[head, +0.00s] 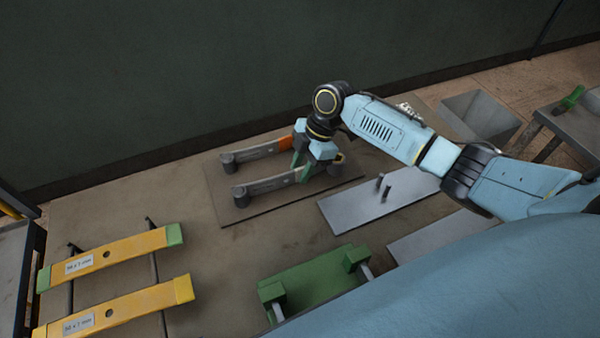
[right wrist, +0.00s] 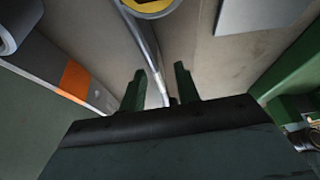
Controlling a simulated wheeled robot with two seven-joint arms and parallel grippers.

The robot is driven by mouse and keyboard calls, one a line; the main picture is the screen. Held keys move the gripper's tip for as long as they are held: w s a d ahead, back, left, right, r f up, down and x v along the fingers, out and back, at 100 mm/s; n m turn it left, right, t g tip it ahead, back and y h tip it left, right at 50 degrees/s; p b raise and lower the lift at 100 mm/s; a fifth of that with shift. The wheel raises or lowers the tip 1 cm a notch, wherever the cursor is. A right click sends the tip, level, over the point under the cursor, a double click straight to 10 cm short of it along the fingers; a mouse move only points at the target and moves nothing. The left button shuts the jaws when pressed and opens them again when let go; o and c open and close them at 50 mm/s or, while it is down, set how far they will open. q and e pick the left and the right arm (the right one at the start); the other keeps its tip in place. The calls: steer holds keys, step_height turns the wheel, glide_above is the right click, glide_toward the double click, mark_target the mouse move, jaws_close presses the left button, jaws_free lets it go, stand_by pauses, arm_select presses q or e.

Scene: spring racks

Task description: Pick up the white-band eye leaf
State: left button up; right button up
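Two grey eye leaves lie on a dark board in the head view. The far one (head: 262,151) has an orange band; it also shows in the right wrist view (right wrist: 40,58). The near eye leaf (head: 268,186) has its left eye in view. My right gripper (head: 304,170) is down over its right part and hides its middle, so I see no white band. In the right wrist view the green fingers (right wrist: 160,70) stand apart, with the near leaf's narrow edge (right wrist: 148,58) running between them and gaps on both sides. My left gripper is out of view.
Two yellow leaves (head: 130,250) rest on dark bars at the left. A green fixture (head: 310,284) stands at the front. A grey plate (head: 350,207) with two pins lies right of the board (head: 235,212). A grey bin (head: 480,115) stands behind my right arm.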

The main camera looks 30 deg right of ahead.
steer(key=shift+a+f, duration=0.25)
steer(key=shift+f, duration=0.3)
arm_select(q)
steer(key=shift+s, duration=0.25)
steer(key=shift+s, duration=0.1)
arm_select(e)
jaws_close()
